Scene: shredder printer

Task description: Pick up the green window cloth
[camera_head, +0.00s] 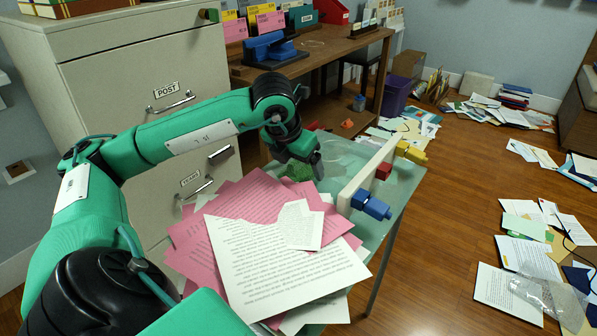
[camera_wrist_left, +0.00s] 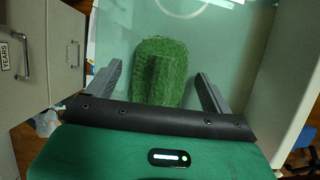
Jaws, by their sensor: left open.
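The green window cloth (camera_wrist_left: 160,72) lies on the glass table in the left wrist view, a textured green oval with a raised ridge along its middle. In the head view a small part of the cloth (camera_head: 299,172) shows below my left gripper (camera_head: 312,166). In the left wrist view my left gripper (camera_wrist_left: 160,85) is open, with one finger on each side of the cloth. The fingers look apart from the cloth, and its near end is close to the gripper body. My right gripper is in neither view.
Pink and white papers (camera_head: 285,250) cover the near part of the glass table (camera_head: 405,190). A white panel with blue, red and yellow blocks (camera_head: 370,204) stands at its right. A filing cabinet (camera_head: 150,80) stands at the left. Papers (camera_head: 520,285) litter the floor.

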